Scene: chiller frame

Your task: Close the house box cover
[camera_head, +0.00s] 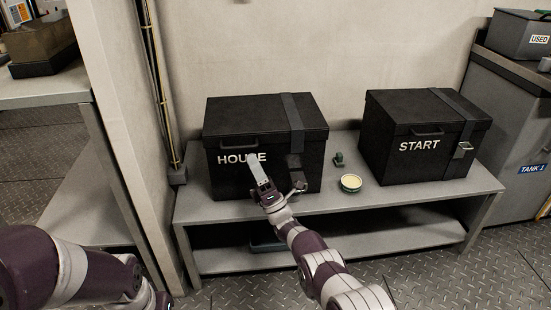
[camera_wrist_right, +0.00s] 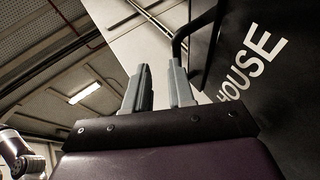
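The black HOUSE box (camera_head: 226,176) stands on the left of the grey bench. Its cover (camera_head: 245,112) lies level on top and looks down, though a small gap could not be seen from here. A grey strap (camera_head: 292,112) crosses the cover and runs down to the front right. My right gripper (camera_head: 254,166) is in front of the box, fingers pointing up over the HOUSE lettering. In the right wrist view its two fingers (camera_wrist_right: 160,90) are apart with nothing between them; the box front (camera_wrist_right: 254,90) is close on the right. My left gripper is out of view.
The black START box (camera_head: 385,148) stands to the right on the bench (camera_head: 340,206). A wall post (camera_head: 125,120) stands left of the bench.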

